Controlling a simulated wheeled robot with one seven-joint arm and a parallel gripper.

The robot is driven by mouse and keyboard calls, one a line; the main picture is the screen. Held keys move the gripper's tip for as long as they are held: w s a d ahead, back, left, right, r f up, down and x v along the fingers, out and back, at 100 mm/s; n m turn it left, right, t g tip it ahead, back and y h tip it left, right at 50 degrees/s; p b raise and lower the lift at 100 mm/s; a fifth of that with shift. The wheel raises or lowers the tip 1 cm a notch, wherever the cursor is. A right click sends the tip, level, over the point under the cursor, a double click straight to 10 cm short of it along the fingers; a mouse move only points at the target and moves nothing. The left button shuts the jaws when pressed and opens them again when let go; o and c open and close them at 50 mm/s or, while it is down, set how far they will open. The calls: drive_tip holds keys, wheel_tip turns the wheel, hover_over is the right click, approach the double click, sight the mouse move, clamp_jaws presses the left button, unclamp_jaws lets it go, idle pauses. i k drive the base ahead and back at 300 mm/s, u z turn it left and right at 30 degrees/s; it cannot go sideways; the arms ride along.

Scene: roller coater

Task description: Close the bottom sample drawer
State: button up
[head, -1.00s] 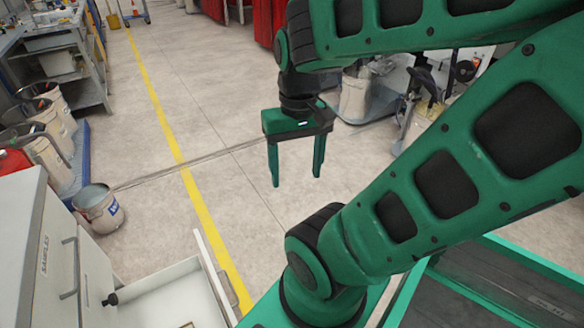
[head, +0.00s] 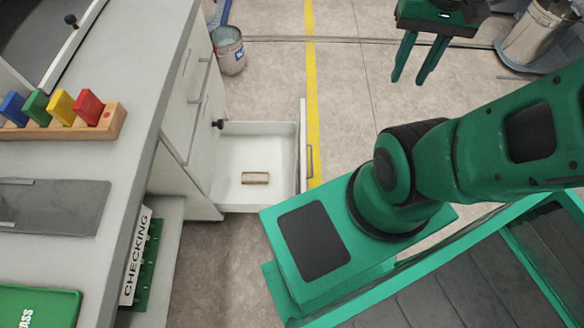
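The bottom sample drawer (head: 232,176) is a white drawer pulled well out of the white cabinet (head: 176,129), low near the floor. Its front panel (head: 302,150) faces right and has a handle (head: 309,160) on its outer side. A small tan block (head: 255,178) lies inside the drawer. My gripper (head: 408,80) is at the upper right, above the floor, with its two green fingers apart and nothing between them. It is well away from the drawer.
A bench (head: 120,150) on the left holds a wooden rack (head: 60,130) of coloured blocks. A metal bucket (head: 229,50) stands on the floor behind the drawer. My green base is close to the drawer's front right. Floor between drawer and gripper is clear.

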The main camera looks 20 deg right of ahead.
sight(243, 159)
drive_tip(key=u, duration=0.75)
drive_tip(key=k, duration=1.25)
drive_tip(key=z, duration=0.55)
drive_tip(key=k, duration=0.5)
drive_tip(key=u, duration=0.45)
drive_tip(key=i, duration=1.15)
drive_tip(key=z, duration=0.35)
